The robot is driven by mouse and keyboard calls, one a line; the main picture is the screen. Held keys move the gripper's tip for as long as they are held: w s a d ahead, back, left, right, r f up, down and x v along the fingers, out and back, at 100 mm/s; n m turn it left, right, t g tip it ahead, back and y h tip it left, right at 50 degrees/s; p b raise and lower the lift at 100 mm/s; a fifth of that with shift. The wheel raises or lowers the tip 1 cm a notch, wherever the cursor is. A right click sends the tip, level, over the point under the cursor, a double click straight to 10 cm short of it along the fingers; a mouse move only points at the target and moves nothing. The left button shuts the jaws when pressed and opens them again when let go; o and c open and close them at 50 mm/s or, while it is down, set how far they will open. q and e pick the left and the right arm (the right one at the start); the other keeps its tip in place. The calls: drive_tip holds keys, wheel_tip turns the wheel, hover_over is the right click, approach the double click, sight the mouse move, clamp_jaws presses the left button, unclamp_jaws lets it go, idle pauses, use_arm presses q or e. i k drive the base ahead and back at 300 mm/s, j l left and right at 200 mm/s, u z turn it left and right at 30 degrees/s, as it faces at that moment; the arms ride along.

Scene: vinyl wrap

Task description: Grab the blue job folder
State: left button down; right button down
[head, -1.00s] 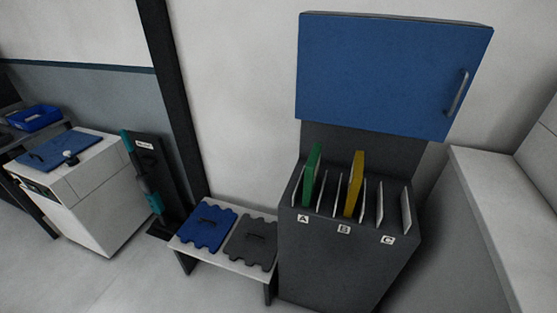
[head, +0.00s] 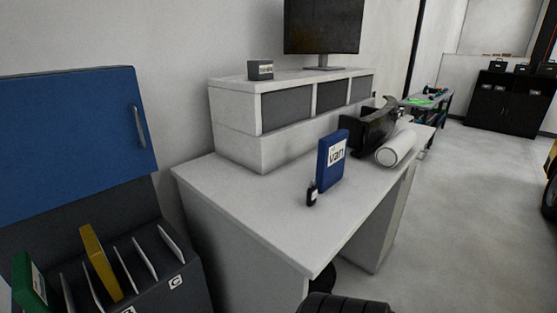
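The blue job folder (head: 332,160) stands upright on the white desk (head: 235,204), with a white label reading "van" on its face. A small black object (head: 312,194) with a pale label stands just in front of it, close to its lower left edge. Neither of my grippers shows in the head view. A dark rounded shape at the bottom edge cannot be made out clearly.
A white roll (head: 396,149) and a black device (head: 372,128) sit on the desk right of the folder. A raised shelf unit (head: 237,135) with a monitor (head: 323,26) stands behind. A dark rack (head: 190,285) with green (head: 28,284) and yellow (head: 100,262) folders is at left.

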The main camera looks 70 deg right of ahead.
sight(332, 149)
drive_tip(key=z, duration=2.5)
